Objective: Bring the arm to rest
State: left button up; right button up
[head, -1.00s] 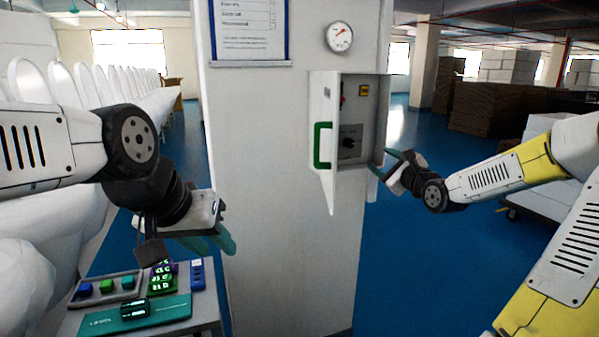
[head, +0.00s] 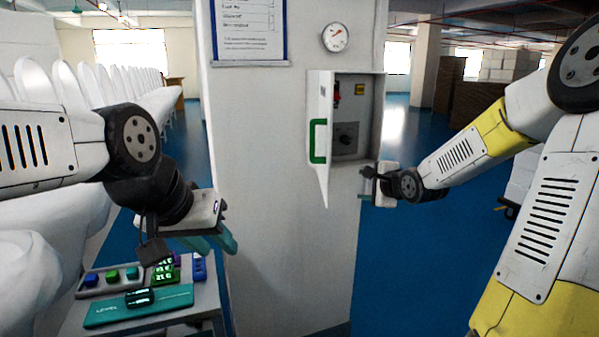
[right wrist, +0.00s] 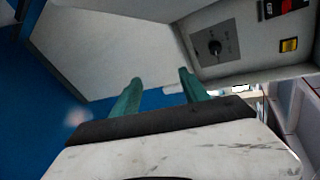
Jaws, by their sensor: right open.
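My right gripper (head: 366,185) is beside the lower right edge of the open wall box (head: 352,145) on the pillar. In the right wrist view its two green fingers (right wrist: 160,95) are apart with nothing between them. The box's door, with a green handle (head: 318,141), stands open to the left. My left gripper (head: 222,240) hangs over the small table at the left. Its green fingers show, but I cannot tell whether they are apart.
The table holds a teal device (head: 138,306), a tray of coloured buttons (head: 108,278) and a blue device (head: 200,266). A gauge (head: 335,38) and a notice (head: 248,30) are on the pillar.

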jog(key=s+a+r+n+g, duration=0.1)
jog(key=s+n+g, duration=0.1)
jog(key=s+n, duration=0.4)
jog(key=s+a+r+n+g+h, duration=0.1)
jog(key=s+n, duration=0.5)
jog(key=s, duration=1)
jog(key=s+a+r+n+g, duration=0.1)
jog(key=s+n, duration=0.4)
jog(key=s, duration=0.6)
jog(key=a+g, duration=0.1)
jog(key=g, duration=0.1)
jog(key=shift+s+a+r+n+g, duration=0.15)
jog(key=shift+a+r+n+g, duration=0.15)
jog(key=shift+r+n, duration=0.1)
jog(key=shift+c, duration=0.2)
